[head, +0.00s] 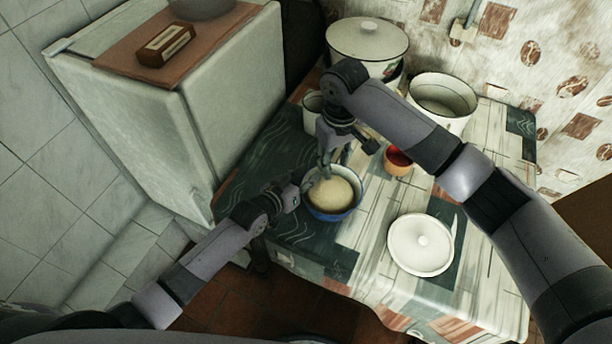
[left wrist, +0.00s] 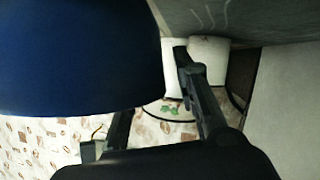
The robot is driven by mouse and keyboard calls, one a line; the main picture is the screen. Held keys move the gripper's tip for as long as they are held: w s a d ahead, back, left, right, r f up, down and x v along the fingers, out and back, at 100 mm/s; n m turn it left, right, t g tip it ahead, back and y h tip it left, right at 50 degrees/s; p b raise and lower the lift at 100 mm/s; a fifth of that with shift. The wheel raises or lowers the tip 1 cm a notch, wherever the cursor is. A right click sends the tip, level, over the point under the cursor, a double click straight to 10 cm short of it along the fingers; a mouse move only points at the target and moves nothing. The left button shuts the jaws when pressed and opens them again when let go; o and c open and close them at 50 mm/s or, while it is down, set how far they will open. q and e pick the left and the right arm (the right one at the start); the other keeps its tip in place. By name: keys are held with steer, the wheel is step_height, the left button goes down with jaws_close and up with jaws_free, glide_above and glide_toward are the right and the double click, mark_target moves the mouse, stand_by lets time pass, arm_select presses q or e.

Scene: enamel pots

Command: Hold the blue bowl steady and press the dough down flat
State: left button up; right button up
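The blue bowl (head: 334,216) stands on the table near its left front edge. Pale dough (head: 333,194) with a rounded top lies inside it. My left gripper (head: 299,190) is at the bowl's left side, close to the rim. In the left wrist view the bowl's blue wall (left wrist: 75,60) fills the upper left, and the left gripper's fingers (left wrist: 150,110) are spread apart, one partly hidden by the bowl. Whether they touch it is unclear. My right gripper (head: 325,168) points down over the back left of the bowl, by the dough; its finger gap is too small to read.
A red-and-orange cup (head: 397,163) stands right of the bowl. A white lid (head: 420,245) lies at the front right. A lidded pot (head: 367,45), an open pot (head: 443,100) and a white mug (head: 311,112) stand behind. A white cabinet (head: 190,120) rises at the left.

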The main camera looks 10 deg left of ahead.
mark_target(331, 187)
arm_select(q)
jaws_close()
stand_by(0.8)
arm_select(e)
steer(key=shift+c, duration=0.5)
steer(key=shift+f, duration=0.1)
steer(key=shift+c, duration=0.7)
steer(key=shift+s+f+m+t, duration=0.15)
steer(key=shift+m+t, duration=0.15)
steer(key=shift+m, duration=0.4)
steer(key=shift+c, duration=0.8)
steer(key=m, duration=0.1)
steer(key=m+t, duration=0.1)
steer(key=m, duration=0.1)
steer(key=shift+d+f+t, duration=0.1)
steer(key=shift+f+t, duration=0.1)
steer(key=shift+t, duration=0.1)
jaws_close()
steer(key=shift+f, duration=3.2)
